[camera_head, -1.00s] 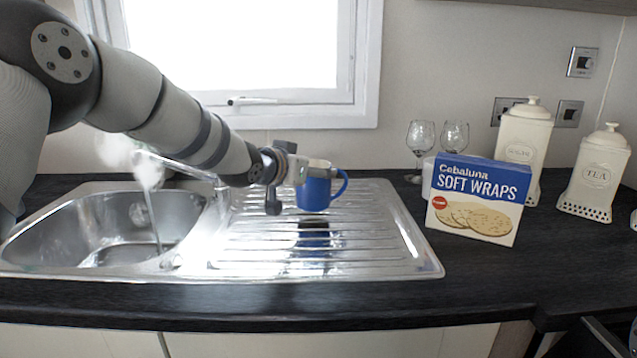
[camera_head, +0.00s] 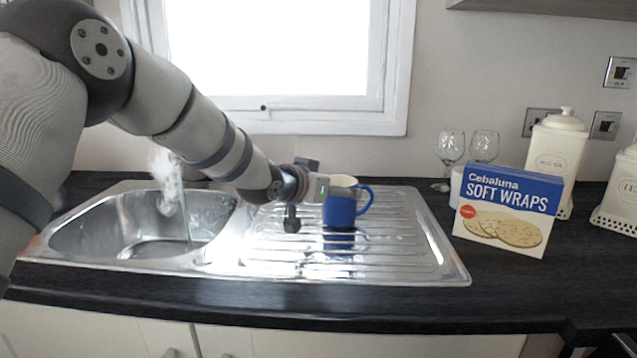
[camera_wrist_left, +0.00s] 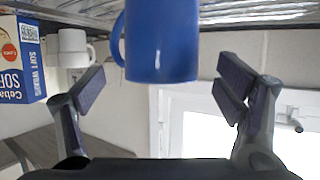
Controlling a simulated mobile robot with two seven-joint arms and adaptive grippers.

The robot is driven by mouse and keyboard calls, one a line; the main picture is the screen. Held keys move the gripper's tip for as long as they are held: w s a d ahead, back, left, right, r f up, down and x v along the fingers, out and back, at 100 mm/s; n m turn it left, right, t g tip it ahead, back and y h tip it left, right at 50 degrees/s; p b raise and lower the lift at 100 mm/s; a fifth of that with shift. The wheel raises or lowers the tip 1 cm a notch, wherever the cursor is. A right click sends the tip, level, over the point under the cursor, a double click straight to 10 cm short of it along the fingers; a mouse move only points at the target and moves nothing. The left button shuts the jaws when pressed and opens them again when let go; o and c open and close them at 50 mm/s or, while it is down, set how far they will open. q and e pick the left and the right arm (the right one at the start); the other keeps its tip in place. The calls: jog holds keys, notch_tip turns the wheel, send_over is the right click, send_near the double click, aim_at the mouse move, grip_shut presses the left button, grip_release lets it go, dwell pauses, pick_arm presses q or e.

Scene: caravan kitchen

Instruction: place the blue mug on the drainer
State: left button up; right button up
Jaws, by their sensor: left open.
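The blue mug (camera_head: 340,208), pale inside, stands upright over the ribbed steel drainer (camera_head: 425,262), its handle to the right. Its base looks to be on the ribs or very close to them. My left gripper (camera_head: 303,193) is just left of the mug in the head view. In the left wrist view, which is upside down, the open fingers of the gripper (camera_wrist_left: 165,82) are spread wide, with the blue mug (camera_wrist_left: 162,40) between and beyond them, apart from both. The mug's base is cut off there. My right gripper is not in view.
The sink bowl (camera_head: 100,225), with a running tap and steam, lies left of the drainer. A Soft Wraps box (camera_head: 507,212), wine glasses (camera_head: 450,147) and a lidded canister (camera_head: 556,155) stand to the right. A white mug (camera_wrist_left: 74,48) is near the box. Drainer ribs right of the mug are clear.

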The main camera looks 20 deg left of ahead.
pick_arm(q)
jog(key=v, duration=0.9)
jog(key=shift+r, duration=0.3)
jog(key=shift+s, duration=0.15)
